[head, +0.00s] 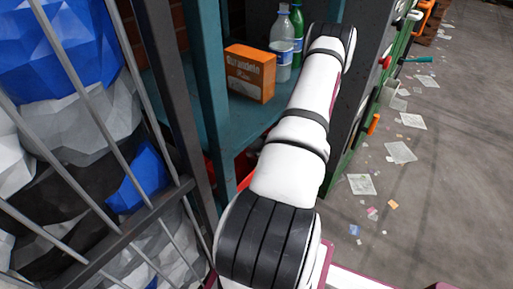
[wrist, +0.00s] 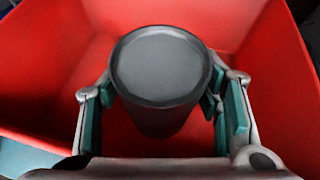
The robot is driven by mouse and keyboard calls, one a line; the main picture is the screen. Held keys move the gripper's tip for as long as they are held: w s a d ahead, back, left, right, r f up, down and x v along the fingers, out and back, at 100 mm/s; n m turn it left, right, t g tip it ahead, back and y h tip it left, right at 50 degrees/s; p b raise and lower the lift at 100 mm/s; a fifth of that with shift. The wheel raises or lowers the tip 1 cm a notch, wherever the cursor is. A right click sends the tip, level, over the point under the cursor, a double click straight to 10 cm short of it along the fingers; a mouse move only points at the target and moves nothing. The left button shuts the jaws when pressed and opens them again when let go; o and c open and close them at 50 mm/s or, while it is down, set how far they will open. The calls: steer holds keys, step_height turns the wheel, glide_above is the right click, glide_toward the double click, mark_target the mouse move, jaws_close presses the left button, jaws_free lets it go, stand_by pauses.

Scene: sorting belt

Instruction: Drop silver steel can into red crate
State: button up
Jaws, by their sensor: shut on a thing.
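The silver steel can (wrist: 158,68) is upright in the middle of the wrist view, with its flat grey top toward the camera. My gripper (wrist: 160,105) is shut on the can, with a teal-padded finger on each side of it. The red crate (wrist: 255,75) fills the view behind and around the can, and the can is over its inside. I cannot tell how far the can is above the crate floor. In the head view a small part of the red crate (head: 246,166) shows behind my arm; my gripper and the can are hidden there.
An orange box (head: 250,74), a clear bottle (head: 281,45) and a green bottle (head: 298,25) stand on the teal shelf (head: 222,122). A metal cage with blue, grey and black bags (head: 75,120) is at the left. Paper scraps (head: 400,152) litter the floor at the right.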

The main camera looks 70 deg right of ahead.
steer(key=shift+f, duration=0.1)
steer(key=shift+f+b, duration=0.45)
steer(key=shift+b, duration=0.1)
steer(key=shift+f, duration=0.1)
steer(key=o, duration=1.1)
steer(key=shift+a, duration=0.1)
steer(key=shift+s+f, duration=0.1)
steer(key=shift+s, duration=0.1)
steer(key=shift+r+p, duration=0.4)
steer(key=shift+p, duration=0.05)
steer(key=p+v, duration=0.1)
steer(key=v, duration=0.5)
steer(key=p+v, duration=0.1)
steer(key=v, duration=0.5)
steer(key=shift+r+p, duration=0.3)
steer(key=shift+r, duration=0.15)
